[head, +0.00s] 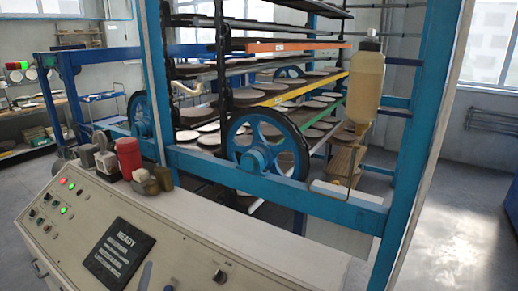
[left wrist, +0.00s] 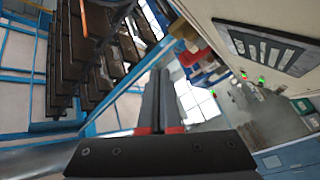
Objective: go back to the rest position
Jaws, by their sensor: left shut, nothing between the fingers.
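My left gripper (left wrist: 160,90) shows in the left wrist view as two dark parallel fingers with red at their base. The fingers lie together, with nothing between them. In the head view, a slim grey shape at the bottom edge, over the control panel, may be its tip; I cannot tell for sure. The grey control panel (head: 190,245) with a dark READY screen (head: 127,256) fills the lower left of the head view. The screen also shows in the left wrist view (left wrist: 270,48), at the upper right. My right gripper is not in view.
A blue dryer frame (head: 270,185) with wheels and racks of plates (head: 285,95) stands behind the panel. A red object (head: 128,157) and small boxes sit on the panel's back edge. A tan bottle (head: 358,88) is on the frame. Floor (head: 460,210) is clear at right.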

